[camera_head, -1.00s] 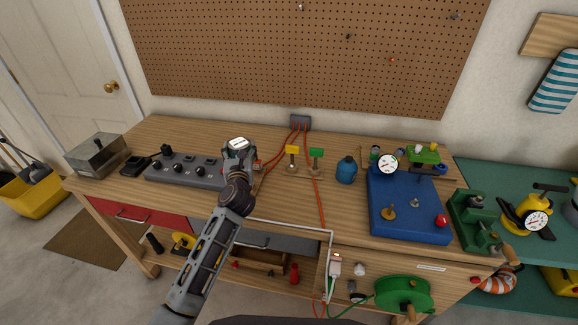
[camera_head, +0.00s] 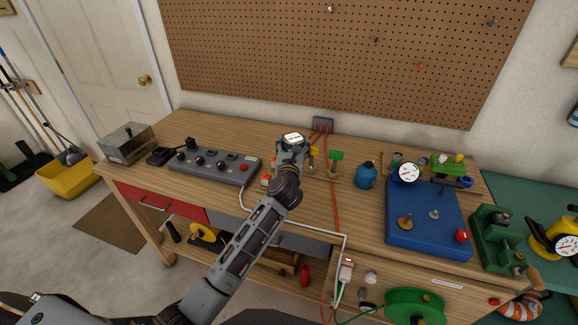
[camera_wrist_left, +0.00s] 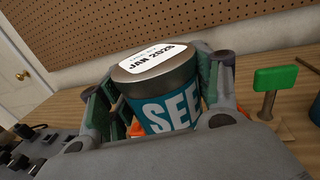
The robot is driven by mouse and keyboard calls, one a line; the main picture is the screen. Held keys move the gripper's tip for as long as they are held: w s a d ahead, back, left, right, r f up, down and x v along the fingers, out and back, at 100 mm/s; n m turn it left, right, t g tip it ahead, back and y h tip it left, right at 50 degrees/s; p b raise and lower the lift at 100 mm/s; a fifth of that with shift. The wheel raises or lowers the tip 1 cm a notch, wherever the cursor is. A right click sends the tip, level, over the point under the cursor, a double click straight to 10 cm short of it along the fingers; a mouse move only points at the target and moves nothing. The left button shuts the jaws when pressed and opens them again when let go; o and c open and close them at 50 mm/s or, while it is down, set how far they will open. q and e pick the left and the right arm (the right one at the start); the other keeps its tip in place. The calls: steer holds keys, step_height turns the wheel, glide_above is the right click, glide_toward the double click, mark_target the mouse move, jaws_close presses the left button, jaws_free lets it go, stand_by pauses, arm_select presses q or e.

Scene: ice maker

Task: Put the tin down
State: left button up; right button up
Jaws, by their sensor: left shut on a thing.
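The tin (camera_wrist_left: 160,97) is teal with white letters, a metal rim and a white lid label reading JAN 2026. My left gripper (camera_wrist_left: 158,112) is shut around its sides, and the tin stands roughly upright in the wrist view. In the head view the white lid label (camera_head: 293,138) shows at the end of my left gripper (camera_head: 289,147), over the rear middle of the wooden bench (camera_head: 225,132). The tin's base is hidden, so I cannot tell whether it touches the bench. My right gripper is not in view.
A yellow sign (camera_head: 314,152) and green sign (camera_head: 336,156) stand just right of the gripper. A grey control box (camera_head: 215,166) is to the left; a blue bottle (camera_head: 366,176) and blue board (camera_head: 425,225) are to the right. Red cables run behind. Bench between box and pegboard is clear.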

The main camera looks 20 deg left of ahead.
arm_select(q)
step_height(320, 180, down, 5)
steer(key=shift+a+f+b, duration=0.1)
steer(key=shift+b, duration=0.55)
steer(key=shift+f, duration=0.7)
steer(key=shift+f+b, duration=0.3)
steer(key=shift+f, duration=0.1)
steer(key=shift+f+b, duration=0.3)
steer(key=shift+f, duration=0.95)
steer(key=o, duration=1.2)
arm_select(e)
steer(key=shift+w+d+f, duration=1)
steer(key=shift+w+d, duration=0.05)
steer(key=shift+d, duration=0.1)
